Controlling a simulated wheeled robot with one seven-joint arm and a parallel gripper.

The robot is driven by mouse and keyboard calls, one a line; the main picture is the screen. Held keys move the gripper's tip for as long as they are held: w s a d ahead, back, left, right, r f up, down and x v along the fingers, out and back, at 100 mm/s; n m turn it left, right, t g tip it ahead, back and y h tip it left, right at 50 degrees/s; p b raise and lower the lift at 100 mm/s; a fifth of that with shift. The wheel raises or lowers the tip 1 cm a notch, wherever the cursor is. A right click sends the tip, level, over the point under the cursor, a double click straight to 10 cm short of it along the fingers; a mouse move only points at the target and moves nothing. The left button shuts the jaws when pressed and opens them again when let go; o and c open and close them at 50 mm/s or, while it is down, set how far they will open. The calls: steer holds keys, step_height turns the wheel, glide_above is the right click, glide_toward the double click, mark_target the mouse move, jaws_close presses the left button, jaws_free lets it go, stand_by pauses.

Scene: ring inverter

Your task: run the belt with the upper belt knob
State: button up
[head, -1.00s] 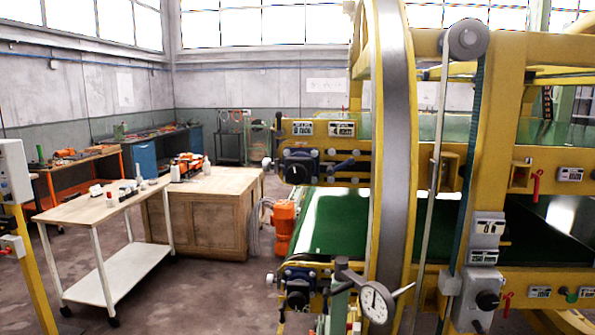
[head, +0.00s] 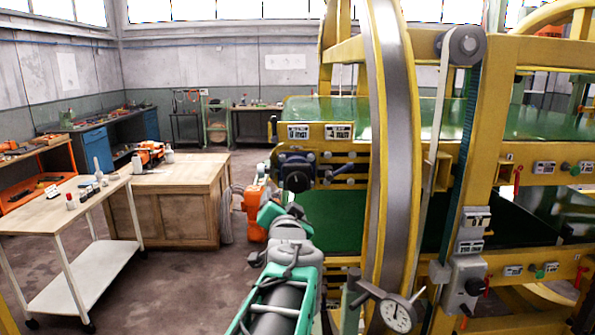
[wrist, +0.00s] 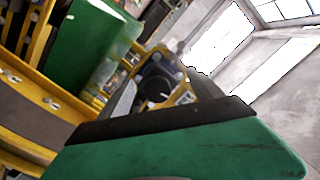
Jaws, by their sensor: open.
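The upper belt knob (head: 297,180) is a dark round knob on a blue block at the left end of the yellow machine, in the head view. My gripper (head: 282,210), green and grey, is just below and in front of it, open and with nothing seen between its fingers. It appears apart from the knob, though the depth gap is hard to tell. In the wrist view a large green finger (wrist: 190,150) with a dark edge fills the bottom. Beyond it is a dark round knob (wrist: 158,88) on a yellow mount, probably the same one.
The ring's large steel band (head: 398,120) rises right of the knob. A dial gauge (head: 396,315) sticks out below it. An orange motor (head: 254,212) is behind my gripper.

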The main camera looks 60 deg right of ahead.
mark_target(298, 184)
steer(key=shift+m+g+h, duration=0.3)
steer(key=shift+m+h, duration=0.3)
steer(key=d+p, duration=0.1)
steer(key=d, duration=0.2)
steer(key=d+r+p, duration=0.1)
steer(key=d, duration=0.2)
steer(key=d+r+p, duration=0.1)
steer(key=d, duration=0.2)
steer(key=shift+w+r, duration=0.15)
steer(key=shift+a, duration=0.1)
steer(key=c, duration=1.4)
